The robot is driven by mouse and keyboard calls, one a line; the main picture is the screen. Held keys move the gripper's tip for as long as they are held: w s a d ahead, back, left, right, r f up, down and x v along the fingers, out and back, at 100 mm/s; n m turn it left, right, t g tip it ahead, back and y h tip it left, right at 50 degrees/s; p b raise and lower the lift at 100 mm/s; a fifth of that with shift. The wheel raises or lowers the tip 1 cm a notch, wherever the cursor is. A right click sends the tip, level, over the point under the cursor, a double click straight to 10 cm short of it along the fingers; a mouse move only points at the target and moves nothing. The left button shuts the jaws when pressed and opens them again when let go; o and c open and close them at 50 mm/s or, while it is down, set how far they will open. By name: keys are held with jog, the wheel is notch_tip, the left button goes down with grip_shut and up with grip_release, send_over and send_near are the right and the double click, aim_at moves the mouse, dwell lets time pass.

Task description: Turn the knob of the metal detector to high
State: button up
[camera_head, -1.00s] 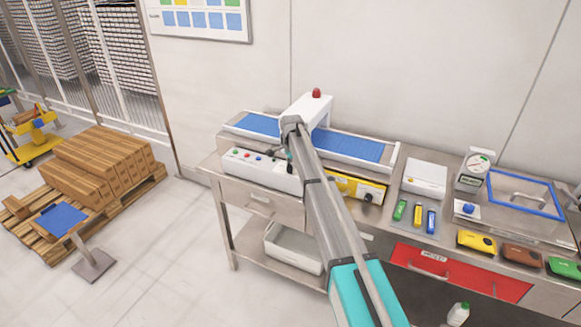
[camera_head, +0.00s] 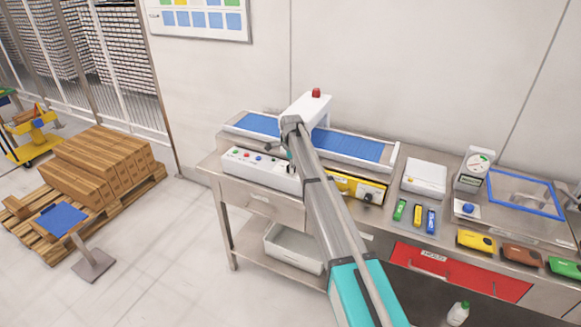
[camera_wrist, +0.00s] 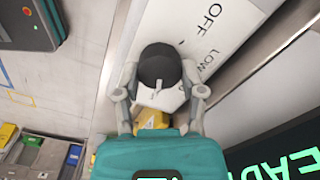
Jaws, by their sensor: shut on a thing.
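The metal detector is a white arch (camera_head: 306,108) with a red lamp, standing over a blue conveyor belt (camera_head: 345,147). Its white control panel (camera_head: 240,167) with small coloured buttons faces front. In the wrist view, the dark round knob (camera_wrist: 160,63) with a pale pointer sits on a white panel face (camera_wrist: 228,20). The words OFF and LOW show beside it; no HIGH mark is visible. My gripper (camera_wrist: 160,88) has one finger on each side of the knob and is shut on it. In the head view my arm hides the knob.
The metal table (camera_head: 262,202) carries a yellow box (camera_head: 352,186), a white box (camera_head: 425,177) and small coloured items right of my arm. A pallet of cartons (camera_head: 100,165) and a blue-topped stand (camera_head: 62,218) are at left. The floor between is clear.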

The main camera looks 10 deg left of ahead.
jog(key=shift+w+a, duration=0.15)
jog(key=shift+w, duration=0.05)
jog(key=o, duration=1.1)
jog(key=shift+o, duration=0.2)
jog(key=shift+s, duration=0.1)
